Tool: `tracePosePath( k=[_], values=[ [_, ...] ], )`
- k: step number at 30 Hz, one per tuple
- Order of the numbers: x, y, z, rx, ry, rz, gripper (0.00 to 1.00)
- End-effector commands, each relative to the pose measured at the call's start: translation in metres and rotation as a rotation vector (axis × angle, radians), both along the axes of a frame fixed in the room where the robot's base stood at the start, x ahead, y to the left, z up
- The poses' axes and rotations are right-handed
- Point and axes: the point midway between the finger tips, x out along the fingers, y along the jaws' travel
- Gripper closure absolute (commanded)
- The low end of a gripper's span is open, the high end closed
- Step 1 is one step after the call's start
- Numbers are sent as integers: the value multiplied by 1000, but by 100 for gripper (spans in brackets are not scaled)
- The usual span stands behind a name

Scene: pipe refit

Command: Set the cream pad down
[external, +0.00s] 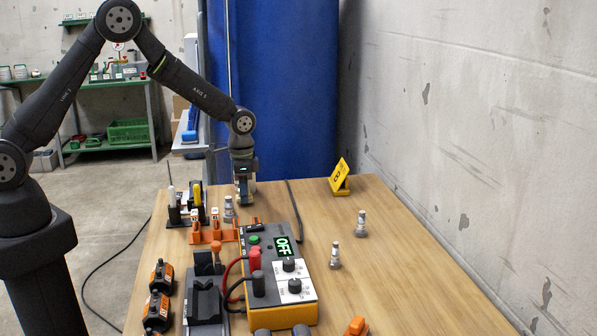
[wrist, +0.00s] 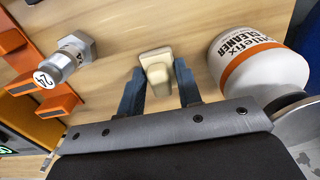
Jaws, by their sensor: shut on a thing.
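My gripper (wrist: 158,82) is shut on the cream pad (wrist: 157,68), a small pale block with a raised middle, held between the two blue fingers. In the wrist view the pad is over bare wood tabletop; I cannot tell whether it touches the wood. In the external view my gripper (external: 244,200) points down low over the far part of the table, behind the grey control box. The pad is too small there to make out clearly.
A white cleaner bottle (wrist: 245,58) stands close right of my gripper in the wrist view. A metal fitting tagged 24 (wrist: 63,60) and an orange rack (wrist: 17,48) lie left. The control box (external: 280,275) reads OFF. A yellow sign (external: 340,177) stands at the back right.

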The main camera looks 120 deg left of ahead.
Motion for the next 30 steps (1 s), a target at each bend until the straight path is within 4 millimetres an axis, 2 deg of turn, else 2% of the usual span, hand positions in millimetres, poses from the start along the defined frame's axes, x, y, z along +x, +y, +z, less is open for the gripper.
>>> tracePosePath(
  k=[2, 13, 14, 17, 26, 30],
  values=[
    [0, 0, -7, -1, 1, 0, 90],
    [0, 0, -11, -1, 1, 0, 90],
    [0, 0, -11, 0, 0, 0, 64],
    [0, 0, -11, 0, 0, 0, 46],
    [0, 0, -9, 0, 0, 0, 46],
    [1, 0, 4, 3, -1, 0, 46]
  ],
)
